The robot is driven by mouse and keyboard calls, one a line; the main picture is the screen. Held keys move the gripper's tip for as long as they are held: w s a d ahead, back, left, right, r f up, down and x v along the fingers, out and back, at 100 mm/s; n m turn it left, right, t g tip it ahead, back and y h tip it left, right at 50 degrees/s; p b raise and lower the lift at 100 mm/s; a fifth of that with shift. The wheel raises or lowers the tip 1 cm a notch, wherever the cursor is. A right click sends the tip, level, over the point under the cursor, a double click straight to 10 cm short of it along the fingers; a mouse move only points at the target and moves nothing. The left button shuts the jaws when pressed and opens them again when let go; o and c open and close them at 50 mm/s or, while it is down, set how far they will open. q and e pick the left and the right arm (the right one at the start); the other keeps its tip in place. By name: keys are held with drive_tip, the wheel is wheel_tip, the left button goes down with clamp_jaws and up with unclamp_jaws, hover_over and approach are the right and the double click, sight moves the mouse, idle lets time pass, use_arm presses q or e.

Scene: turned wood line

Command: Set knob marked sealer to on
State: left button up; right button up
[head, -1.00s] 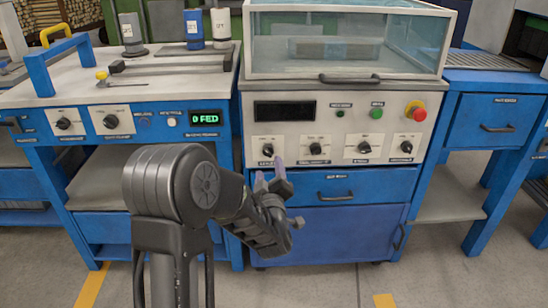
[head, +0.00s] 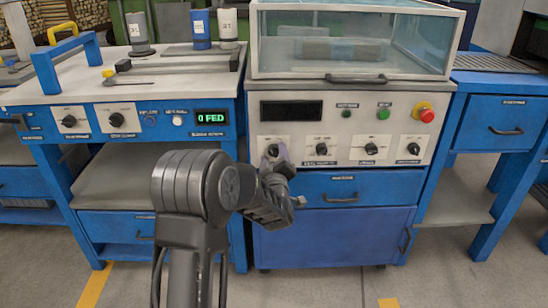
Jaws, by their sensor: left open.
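The middle blue cabinet's pale control panel (head: 300,133) carries a row of black rotary knobs on white plates. The leftmost knob (head: 273,149) is partly hidden by my left gripper (head: 280,157). The others are the second knob (head: 321,149), third knob (head: 371,149) and fourth knob (head: 414,149). The labels are too small to read surely, so I cannot tell which says sealer. My left gripper is open, its purple-grey fingers at the leftmost knob; whether they touch it is unclear. My right gripper is not in view.
A glass-sided cover with a handle (head: 356,79) sits above the panel. A red stop button (head: 427,115) and green button (head: 383,115) are on its right. The left bench (head: 60,97) has two knobs and a green display (head: 212,116). A drawer (head: 370,188) lies below.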

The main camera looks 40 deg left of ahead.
use_arm(q)
drive_tip(key=shift+c, duration=0.4)
clamp_jaws()
drive_tip(key=shift+m, duration=0.4)
drive_tip(key=m+p, duration=0.1)
drive_tip(key=m, duration=0.4)
drive_tip(key=shift+p, duration=0.3)
drive_tip(key=m+p, duration=0.2)
drive_tip(key=m, duration=0.4)
idle(0.3)
drive_tip(key=shift+o, duration=0.4)
unclamp_jaws()
